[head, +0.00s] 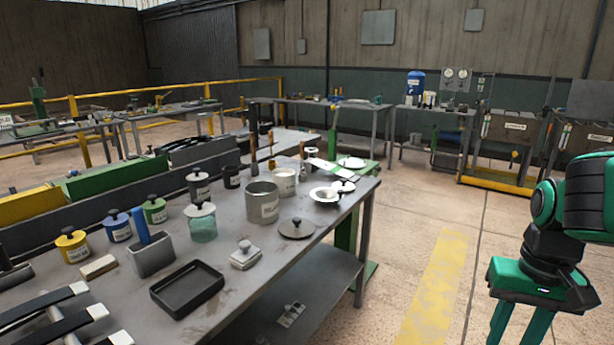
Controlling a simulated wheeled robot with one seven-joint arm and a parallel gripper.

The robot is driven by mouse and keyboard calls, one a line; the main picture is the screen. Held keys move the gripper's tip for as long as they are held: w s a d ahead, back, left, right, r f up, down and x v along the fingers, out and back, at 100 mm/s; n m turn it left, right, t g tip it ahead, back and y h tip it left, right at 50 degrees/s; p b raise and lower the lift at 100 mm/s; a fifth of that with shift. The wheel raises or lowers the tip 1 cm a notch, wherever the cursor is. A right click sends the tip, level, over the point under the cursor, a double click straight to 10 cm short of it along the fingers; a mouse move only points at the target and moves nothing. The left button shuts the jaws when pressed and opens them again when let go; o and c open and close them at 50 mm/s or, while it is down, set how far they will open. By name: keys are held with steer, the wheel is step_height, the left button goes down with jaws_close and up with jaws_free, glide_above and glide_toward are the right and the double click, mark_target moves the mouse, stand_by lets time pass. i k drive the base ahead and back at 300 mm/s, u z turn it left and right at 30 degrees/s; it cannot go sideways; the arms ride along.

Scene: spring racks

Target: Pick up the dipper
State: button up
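I cannot pick out the dipper for certain. A blue handle (141,226) stands up out of a grey rectangular box (153,258) on the near workbench; what is below the handle is hidden inside the box. A shallow white bowl-like piece (325,194) lies near the bench's right edge. My gripper (521,325) is at the lower right, away from the bench and over the floor. Its two green fingers point down with a gap between them, and nothing shows in the gap. The fingertips are cut off by the frame.
The workbench (225,285) also holds several lidded jars, a metal pot (262,203), a black tray (187,289), a dark round lid (297,229) and a small white knobbed block (246,255). Bare floor with a yellow stripe (437,285) lies between bench and gripper.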

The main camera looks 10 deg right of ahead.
mark_target(302, 177)
steer(key=k, duration=0.85)
steer(key=z, duration=0.5)
steer(key=i, duration=2.15)
steer(key=u, duration=0.9)
steer(key=i, duration=0.6)
steer(key=z, duration=0.1)
